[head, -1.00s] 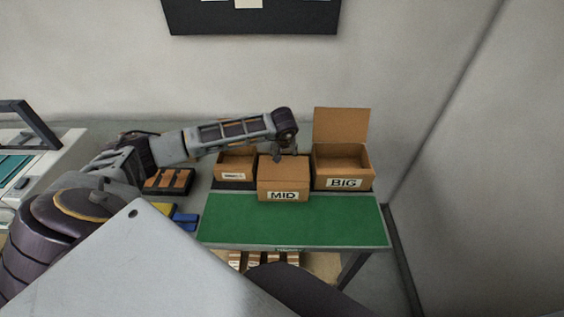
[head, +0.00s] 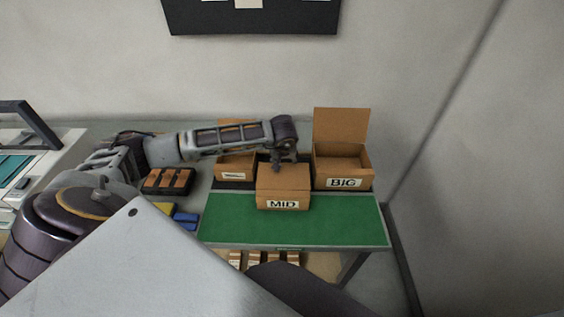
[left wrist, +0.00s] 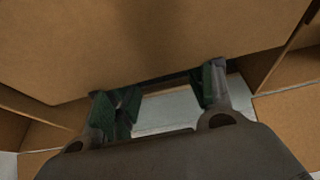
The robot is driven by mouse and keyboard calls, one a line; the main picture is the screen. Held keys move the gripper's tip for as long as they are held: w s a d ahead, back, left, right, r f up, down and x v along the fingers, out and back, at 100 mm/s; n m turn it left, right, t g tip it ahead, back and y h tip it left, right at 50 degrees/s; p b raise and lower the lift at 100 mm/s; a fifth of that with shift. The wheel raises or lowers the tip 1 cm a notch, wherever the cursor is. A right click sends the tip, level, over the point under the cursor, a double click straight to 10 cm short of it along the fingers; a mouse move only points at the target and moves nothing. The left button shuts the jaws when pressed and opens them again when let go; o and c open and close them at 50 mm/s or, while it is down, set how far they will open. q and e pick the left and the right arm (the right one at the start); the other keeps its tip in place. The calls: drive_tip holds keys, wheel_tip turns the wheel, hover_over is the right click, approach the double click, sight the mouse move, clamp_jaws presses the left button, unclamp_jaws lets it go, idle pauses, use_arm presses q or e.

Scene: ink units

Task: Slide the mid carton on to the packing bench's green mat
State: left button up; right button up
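The mid carton (head: 283,183), a closed brown box with a MID label, sits on the near side of the carton row. Its front part is over the far part of the green mat (head: 290,228); its underside is hidden. My left gripper (head: 278,165) reaches down at the carton's far side. In the left wrist view the carton's cardboard (left wrist: 140,40) fills the top, and the left gripper's fingers (left wrist: 157,100) stand apart with bench surface between them. They are close against the carton; exact contact is hidden. My right gripper is not in view.
An open BIG carton (head: 343,165) stands to the right and a smaller open carton (head: 236,168) to the left. A black tray with brown boxes (head: 168,181) and blue and yellow items (head: 184,218) lie left of the mat. The mat's front is clear.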

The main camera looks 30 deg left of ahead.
sight(282, 178)
use_arm(q)
drive_tip(key=shift+s+d+f, duration=0.15)
drive_tip(key=shift+s+d, duration=0.25)
drive_tip(key=shift+s, duration=0.35)
drive_tip(key=shift+s+d+f, duration=0.2)
drive_tip(key=shift+s+d, duration=0.25)
drive_tip(key=shift+s, duration=0.25)
drive_tip(key=shift+s+d+f, duration=0.15)
drive_tip(key=shift+s+d, duration=0.25)
drive_tip(key=shift+s, duration=0.35)
drive_tip(key=shift+s+d, duration=0.45)
drive_tip(key=shift+s, duration=0.3)
drive_tip(key=shift+s+d, duration=0.45)
drive_tip(key=shift+s, duration=0.35)
drive_tip(key=shift+s+d, duration=0.45)
drive_tip(key=shift+s, duration=0.3)
drive_tip(key=shift+w+a+b, duration=0.25)
drive_tip(key=shift+w+b, duration=0.15)
drive_tip(key=shift+b, duration=0.05)
drive_tip(key=shift+w+a, duration=0.1)
drive_tip(key=shift+w, duration=0.05)
